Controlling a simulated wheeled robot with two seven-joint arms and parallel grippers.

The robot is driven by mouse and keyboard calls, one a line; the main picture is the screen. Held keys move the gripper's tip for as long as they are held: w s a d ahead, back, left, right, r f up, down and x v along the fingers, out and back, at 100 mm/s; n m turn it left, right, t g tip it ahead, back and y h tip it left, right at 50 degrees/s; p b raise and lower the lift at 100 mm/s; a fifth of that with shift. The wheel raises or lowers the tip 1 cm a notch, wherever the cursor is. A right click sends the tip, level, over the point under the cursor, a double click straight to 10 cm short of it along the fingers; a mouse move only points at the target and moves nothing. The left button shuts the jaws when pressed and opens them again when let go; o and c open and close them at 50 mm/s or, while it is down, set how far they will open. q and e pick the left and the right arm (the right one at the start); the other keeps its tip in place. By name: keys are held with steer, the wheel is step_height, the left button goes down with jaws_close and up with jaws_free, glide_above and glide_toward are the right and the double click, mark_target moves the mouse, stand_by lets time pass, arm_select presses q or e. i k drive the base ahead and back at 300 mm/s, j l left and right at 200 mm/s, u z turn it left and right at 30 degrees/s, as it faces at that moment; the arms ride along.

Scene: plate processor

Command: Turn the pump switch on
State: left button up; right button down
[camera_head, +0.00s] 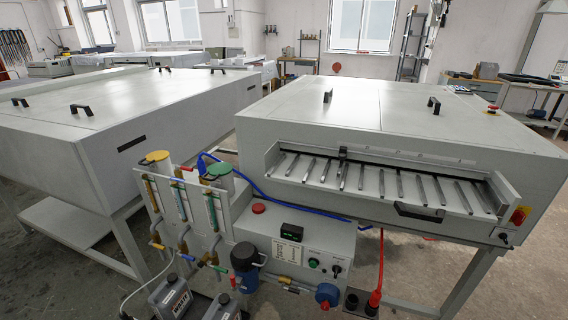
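A grey control box (262,232) stands at the front of the plate processor (400,115). Its front panel carries a green button (313,263) and, to the right of it, a black knob-like switch (336,270). The labels are too small to read, so I cannot tell for sure which control is the pump switch or its setting. A small dark switch (503,238) also sits on the processor's right front corner. A blue pump-like canister (244,258) is mounted left of the panel. Neither of my grippers is in view.
Pipes with coloured valves (185,205) and grey jugs (168,298) stand left of the control box. A red cable (381,260) hangs down to a plug at the right. A large grey cabinet (110,120) fills the left. Bare floor shows at the lower right.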

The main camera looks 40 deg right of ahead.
mark_target(336, 269)
steer(key=z, duration=1.55)
